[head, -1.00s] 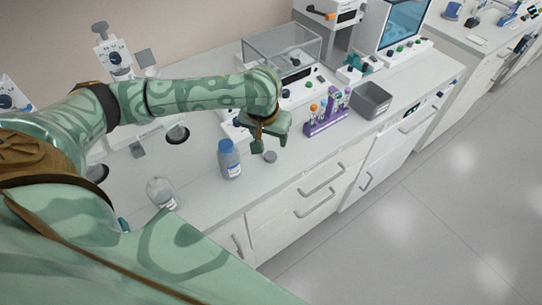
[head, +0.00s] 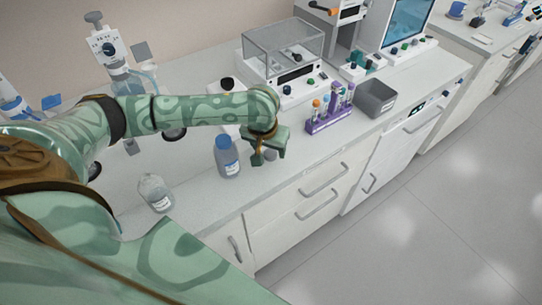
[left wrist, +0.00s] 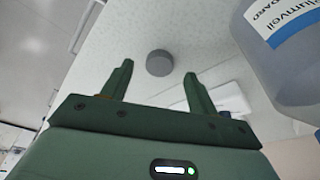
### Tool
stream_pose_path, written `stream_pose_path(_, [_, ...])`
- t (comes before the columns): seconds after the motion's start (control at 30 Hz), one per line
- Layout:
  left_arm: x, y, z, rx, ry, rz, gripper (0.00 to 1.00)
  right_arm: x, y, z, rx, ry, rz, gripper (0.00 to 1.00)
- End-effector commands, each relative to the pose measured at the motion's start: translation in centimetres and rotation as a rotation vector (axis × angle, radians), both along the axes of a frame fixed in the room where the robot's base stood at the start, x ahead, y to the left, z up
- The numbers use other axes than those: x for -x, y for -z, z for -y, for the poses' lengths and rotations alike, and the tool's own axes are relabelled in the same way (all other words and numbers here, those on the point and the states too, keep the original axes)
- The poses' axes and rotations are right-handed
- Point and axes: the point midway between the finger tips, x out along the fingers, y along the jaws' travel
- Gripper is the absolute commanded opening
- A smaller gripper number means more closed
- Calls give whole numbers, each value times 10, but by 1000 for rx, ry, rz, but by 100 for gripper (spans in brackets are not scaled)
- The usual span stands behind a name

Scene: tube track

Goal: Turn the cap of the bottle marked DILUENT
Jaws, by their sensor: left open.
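My left gripper (head: 269,157) is open and empty, pointing down just right of a blue-capped bottle. A small grey round disc (left wrist: 159,63), perhaps a loose cap, lies on the counter. In the left wrist view it shows between and beyond the open fingers (left wrist: 159,73); the fingers appear not to touch it. The blue-capped bottle (head: 228,160) stands upright; in the left wrist view its grey body (left wrist: 290,60) carries a label with part of a word ending "DARD". A clear bottle (head: 155,195) stands nearer me; its label is too small to read. No DILUENT mark is legible. My right gripper is out of view.
A purple rack (head: 329,121) with several tubes and a grey bin (head: 375,97) stand farther right on the counter. Instruments, including a clear-boxed one (head: 283,50), stand along the back. The counter's front edge with drawers (head: 325,180) is close to the gripper.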

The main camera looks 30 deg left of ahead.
Motion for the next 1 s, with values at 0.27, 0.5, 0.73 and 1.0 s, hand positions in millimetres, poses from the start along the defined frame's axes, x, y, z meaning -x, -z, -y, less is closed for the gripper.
stream_pose_path(0.27, [-6,21,-1,0,1,1,59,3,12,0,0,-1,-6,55])
stream_pose_path(0.5, [-6,20,-1,0,1,1,51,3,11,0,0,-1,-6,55])
stream_pose_path(0.73, [-6,20,-1,0,1,1,12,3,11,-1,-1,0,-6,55])
stream_pose_path(1.0, [-6,20,-1,0,1,1,12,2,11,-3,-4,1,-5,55])
